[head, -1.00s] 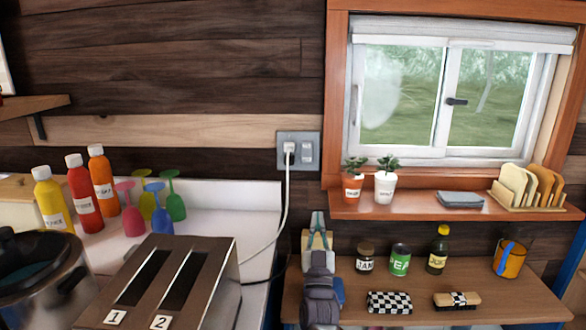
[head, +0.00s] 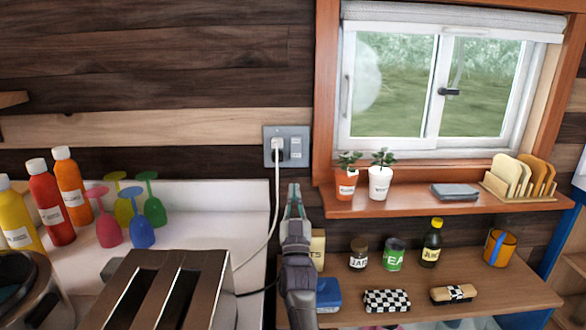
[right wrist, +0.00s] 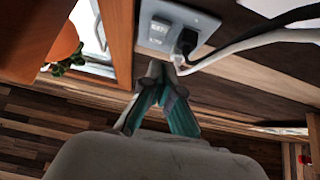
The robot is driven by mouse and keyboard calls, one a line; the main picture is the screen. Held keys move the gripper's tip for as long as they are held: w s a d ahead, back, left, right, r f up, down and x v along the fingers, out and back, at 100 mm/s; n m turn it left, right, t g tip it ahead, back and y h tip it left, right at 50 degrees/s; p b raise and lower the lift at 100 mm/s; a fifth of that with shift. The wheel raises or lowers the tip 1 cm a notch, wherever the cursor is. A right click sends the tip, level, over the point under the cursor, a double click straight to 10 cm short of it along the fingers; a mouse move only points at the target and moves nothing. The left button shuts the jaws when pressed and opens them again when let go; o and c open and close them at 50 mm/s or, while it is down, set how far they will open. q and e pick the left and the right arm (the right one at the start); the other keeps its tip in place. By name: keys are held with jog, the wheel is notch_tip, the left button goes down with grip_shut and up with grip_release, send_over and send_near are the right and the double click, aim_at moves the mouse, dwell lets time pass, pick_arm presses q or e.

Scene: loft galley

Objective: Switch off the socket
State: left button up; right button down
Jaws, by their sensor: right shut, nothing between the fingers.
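The socket (head: 287,132) is a grey wall plate on the plank wall, left of the window. My right gripper (head: 294,192) is shut and empty, pointing up just below the plate. In the right wrist view, the socket (right wrist: 194,18) is just beyond the shut fingertips (right wrist: 158,72); I cannot tell whether they touch it. The switch's on or off position is too small to tell. My left gripper is not in view.
A toaster (head: 165,285), bottles (head: 45,204) and coloured glasses (head: 142,232) stand on the left counter. Potted plants (head: 381,180) stand on the window shelf (head: 415,207). Jars and brushes are on the lower shelf (head: 415,303). The cord hangs left of my right gripper.

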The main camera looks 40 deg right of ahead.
aim_at(293, 156)
jog(key=w+d+r+b, duration=0.1)
jog(key=w, duration=0.1)
jog(key=w+d+r+b, duration=0.1)
jog(key=w+d, duration=0.1)
jog(key=w+d+r+b, duration=0.1)
jog(key=w+d, duration=0.1)
jog(key=shift+d, duration=0.1)
jog(key=shift+w+d, duration=0.15)
jog(key=shift+w, duration=0.15)
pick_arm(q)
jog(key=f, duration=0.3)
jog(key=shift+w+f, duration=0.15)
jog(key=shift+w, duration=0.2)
pick_arm(e)
jog(key=shift+r, duration=0.15)
